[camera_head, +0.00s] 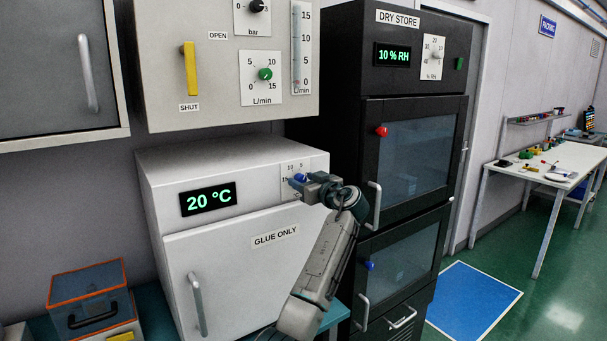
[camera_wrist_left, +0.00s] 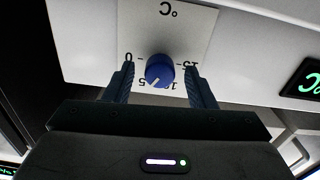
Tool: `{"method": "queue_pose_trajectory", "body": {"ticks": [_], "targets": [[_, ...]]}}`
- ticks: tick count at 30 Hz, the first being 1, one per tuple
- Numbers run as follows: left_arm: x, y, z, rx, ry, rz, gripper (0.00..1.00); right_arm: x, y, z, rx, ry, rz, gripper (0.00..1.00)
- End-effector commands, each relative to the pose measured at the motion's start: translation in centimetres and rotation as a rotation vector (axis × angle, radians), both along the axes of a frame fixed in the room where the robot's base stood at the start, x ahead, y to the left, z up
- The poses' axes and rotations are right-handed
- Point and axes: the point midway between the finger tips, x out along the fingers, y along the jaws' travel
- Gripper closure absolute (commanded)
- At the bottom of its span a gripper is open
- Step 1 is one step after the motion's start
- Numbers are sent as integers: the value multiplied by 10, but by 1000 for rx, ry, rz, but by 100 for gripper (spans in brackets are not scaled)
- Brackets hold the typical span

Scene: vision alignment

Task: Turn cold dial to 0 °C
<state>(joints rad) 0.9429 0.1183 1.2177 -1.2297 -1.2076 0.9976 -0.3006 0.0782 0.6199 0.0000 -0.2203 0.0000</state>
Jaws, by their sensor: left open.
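The blue cold dial (camera_head: 299,177) sits on a white scale plate at the upper right of the white GLUE ONLY fridge (camera_head: 225,222). In the left wrist view the dial (camera_wrist_left: 159,70) has a white pointer mark between the 5 and the 10, by the 5. That view shows the °C plate (camera_wrist_left: 185,30) upside down. The green display (camera_head: 208,200) reads 20 °C. My left gripper (camera_head: 306,184) is at the dial, open, with one finger on each side of it; contact is unclear. It partly covers the scale. My right gripper is not in view.
A grey panel (camera_head: 220,105) with a yellow handle and a green dial hangs above the fridge. The black DRY STORE cabinet (camera_head: 415,85) stands close on the right. An orange-edged box (camera_head: 88,285) is at lower left. A white table (camera_head: 560,160) stands far right.

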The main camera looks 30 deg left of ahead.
Motion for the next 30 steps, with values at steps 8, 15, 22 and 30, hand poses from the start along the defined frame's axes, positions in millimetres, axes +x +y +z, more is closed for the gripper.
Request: {"method": "queue_pose_trajectory", "body": {"ticks": [8,15,22,30], "targets": [[2,6,-1,-1,0,1,50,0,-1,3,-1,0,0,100],[2,5,-1,-1,0,0,79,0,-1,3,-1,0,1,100],[2,5,-1,0,3,0,94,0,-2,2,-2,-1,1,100],[2,5,-3,29,70,0,94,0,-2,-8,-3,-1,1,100]]}}
